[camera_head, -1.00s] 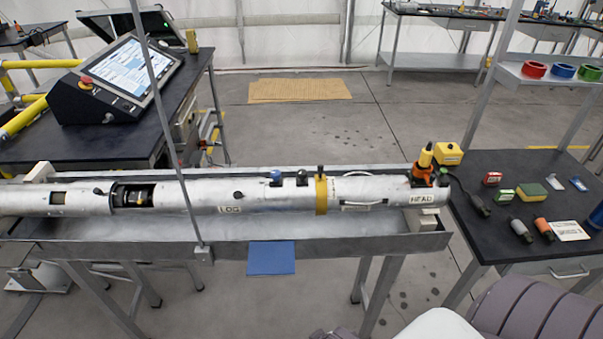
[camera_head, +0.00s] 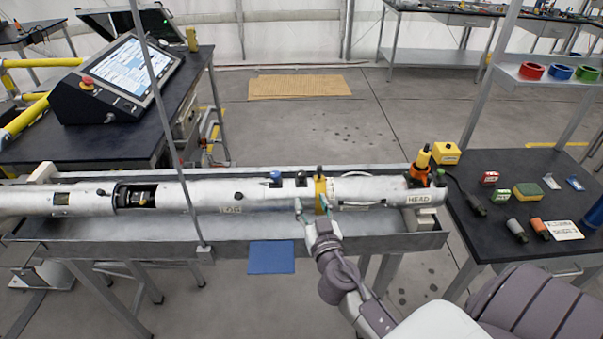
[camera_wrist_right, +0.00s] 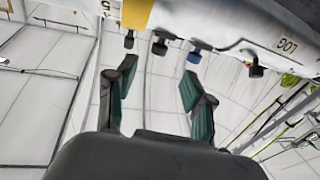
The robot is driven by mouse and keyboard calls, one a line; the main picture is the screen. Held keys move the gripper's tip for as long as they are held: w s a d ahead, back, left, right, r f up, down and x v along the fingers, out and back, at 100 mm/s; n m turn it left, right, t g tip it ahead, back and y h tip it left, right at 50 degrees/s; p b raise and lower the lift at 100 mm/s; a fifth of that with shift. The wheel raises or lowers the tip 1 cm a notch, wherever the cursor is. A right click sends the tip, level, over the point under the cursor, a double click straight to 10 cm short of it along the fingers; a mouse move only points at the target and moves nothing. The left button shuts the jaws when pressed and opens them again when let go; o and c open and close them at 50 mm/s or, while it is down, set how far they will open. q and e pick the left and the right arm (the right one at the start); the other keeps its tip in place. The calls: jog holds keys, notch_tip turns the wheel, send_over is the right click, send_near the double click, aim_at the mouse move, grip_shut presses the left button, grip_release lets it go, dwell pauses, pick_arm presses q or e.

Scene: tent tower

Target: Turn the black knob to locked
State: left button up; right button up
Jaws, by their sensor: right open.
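The silver tube (camera_head: 270,191) lies along the metal trough. On its top stand a blue knob (camera_head: 276,176), a black knob (camera_head: 301,179) and another black knob (camera_head: 320,171) at the yellow band (camera_head: 321,197). A small black knob (camera_head: 238,196) sits further left, above the LOG label. My right gripper (camera_head: 311,208) is open and empty at the tube's near side, by the yellow band. In the right wrist view, its spread fingers (camera_wrist_right: 160,88) point toward the middle black knob (camera_wrist_right: 160,46), which appears apart from them. I cannot read the knobs' settings. My left gripper is out of view.
The trough's near wall (camera_head: 370,243) and a thin upright pole (camera_head: 170,130) stand close to the tube. An orange and yellow device (camera_head: 420,168) sits at the HEAD end. A dark table (camera_head: 500,240) with small items is at right.

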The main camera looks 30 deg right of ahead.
aim_at(302, 179)
jog(key=p+x, duration=0.2)
jog(key=x, duration=0.9)
jog(key=shift+w+d, duration=0.1)
grip_shut()
